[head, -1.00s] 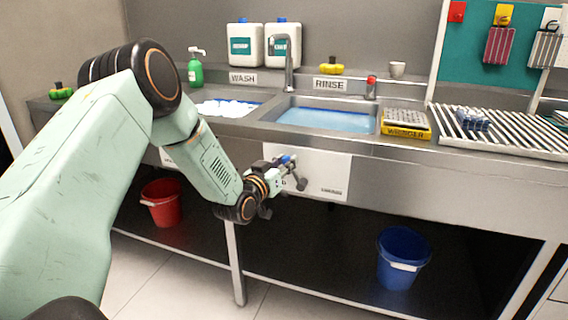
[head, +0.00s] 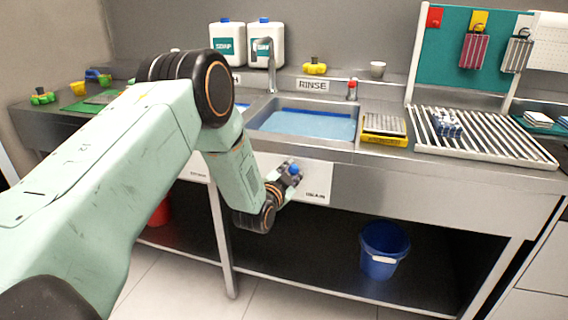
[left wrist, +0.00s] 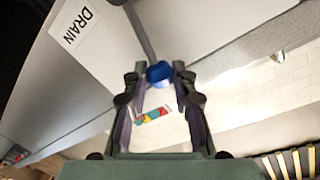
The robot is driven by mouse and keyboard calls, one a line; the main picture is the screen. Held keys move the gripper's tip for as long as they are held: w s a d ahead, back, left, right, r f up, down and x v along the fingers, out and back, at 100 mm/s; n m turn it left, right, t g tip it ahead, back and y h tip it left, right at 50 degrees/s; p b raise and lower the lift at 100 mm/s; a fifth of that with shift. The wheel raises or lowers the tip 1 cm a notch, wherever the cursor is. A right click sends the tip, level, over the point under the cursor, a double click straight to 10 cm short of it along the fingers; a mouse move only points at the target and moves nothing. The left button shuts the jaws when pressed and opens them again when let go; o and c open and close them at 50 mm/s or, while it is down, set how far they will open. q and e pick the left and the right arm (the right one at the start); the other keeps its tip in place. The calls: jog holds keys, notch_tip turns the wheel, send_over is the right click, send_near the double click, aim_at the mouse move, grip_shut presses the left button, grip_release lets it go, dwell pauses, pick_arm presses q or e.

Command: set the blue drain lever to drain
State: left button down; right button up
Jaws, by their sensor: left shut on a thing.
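The blue drain lever (head: 294,170) is on the white panel (head: 316,177) on the sink's front, below the rinse basin (head: 305,122). In the left wrist view its blue knob (left wrist: 159,72) sits between the fingertips, on a grey rod that runs up the picture. My left gripper (head: 290,173) is shut on the knob; it also fills the left wrist view (left wrist: 158,80). The word DRAIN shows at the panel's lower right, and on a label (left wrist: 80,25) in the left wrist view. My right gripper is not in view.
Blue water stands in the rinse basin. A yellow wringer tray (head: 384,130) and a slatted drying rack (head: 480,138) are on the counter to the right. A blue bucket (head: 383,250) stands under the counter. The space before the panel's right part is clear.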

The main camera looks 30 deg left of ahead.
pick_arm(q)
jog(key=shift+w+d+f+m+y+p, duration=0.15)
jog(key=shift+d+f+m+p, duration=0.15)
jog(key=shift+d+m, duration=0.35)
jog(key=shift+w+d+f+m+y+p, duration=0.15)
jog(key=shift+d+m+p, duration=0.25)
jog(key=shift+m, duration=0.35)
jog(key=c, duration=1.1)
grip_release()
jog(key=shift+d, duration=0.1)
jog(key=shift+o, duration=0.2)
jog(key=s+d+r, duration=0.1)
jog(key=s+d, duration=0.1)
jog(key=s, duration=0.9)
jog(key=shift+s+r, duration=0.25)
jog(key=shift+s, duration=0.15)
